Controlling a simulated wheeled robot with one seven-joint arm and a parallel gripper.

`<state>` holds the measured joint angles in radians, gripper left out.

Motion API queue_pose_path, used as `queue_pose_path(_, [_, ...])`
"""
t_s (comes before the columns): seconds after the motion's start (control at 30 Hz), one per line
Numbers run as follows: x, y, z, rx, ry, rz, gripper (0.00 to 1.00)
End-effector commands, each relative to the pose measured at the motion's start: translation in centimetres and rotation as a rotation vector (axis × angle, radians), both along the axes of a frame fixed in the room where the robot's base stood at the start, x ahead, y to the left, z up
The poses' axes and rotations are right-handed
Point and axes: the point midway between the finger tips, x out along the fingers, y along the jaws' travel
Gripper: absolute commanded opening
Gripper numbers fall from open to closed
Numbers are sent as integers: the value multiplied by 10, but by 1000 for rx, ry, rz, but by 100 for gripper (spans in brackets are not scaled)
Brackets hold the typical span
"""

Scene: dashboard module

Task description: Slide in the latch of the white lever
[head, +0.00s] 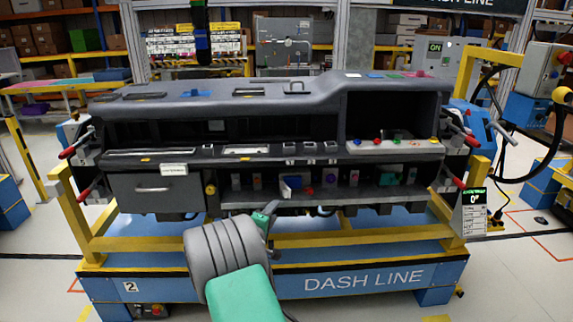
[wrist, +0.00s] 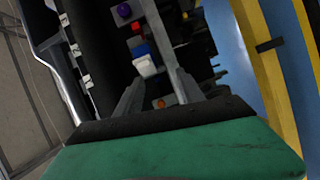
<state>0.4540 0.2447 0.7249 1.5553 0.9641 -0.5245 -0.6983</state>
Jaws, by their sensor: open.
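The white lever (wrist: 146,66) shows in the wrist view as a small white block below a blue part on the dashboard's lower shelf. In the head view it is too small to make out for certain. My gripper (wrist: 156,72) is open, with its two dark fingers pointing toward the shelf, one on each side of the white lever in the picture. I cannot tell how far the fingertips are from it. In the head view my gripper (head: 272,210) is at the front edge of the dashboard module (head: 200,112), just below the lower shelf. The latch itself cannot be told apart.
Purple (wrist: 124,11) and red (wrist: 136,27) knobs and an orange knob (wrist: 160,103) are near the white lever. A grey drawer (head: 150,190) is at the left. A yellow rail (head: 350,234) and the blue base (head: 390,277) run below. Red-handled clamps stand at both sides.

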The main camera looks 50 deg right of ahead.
Motion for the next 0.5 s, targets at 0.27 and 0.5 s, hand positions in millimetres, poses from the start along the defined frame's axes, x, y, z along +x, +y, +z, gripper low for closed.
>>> queue_pose_path(0.27, [-2,-37,18,-154,94,6,45])
queue_pose_path(0.5, [12,-80,19,-152,91,6,45])
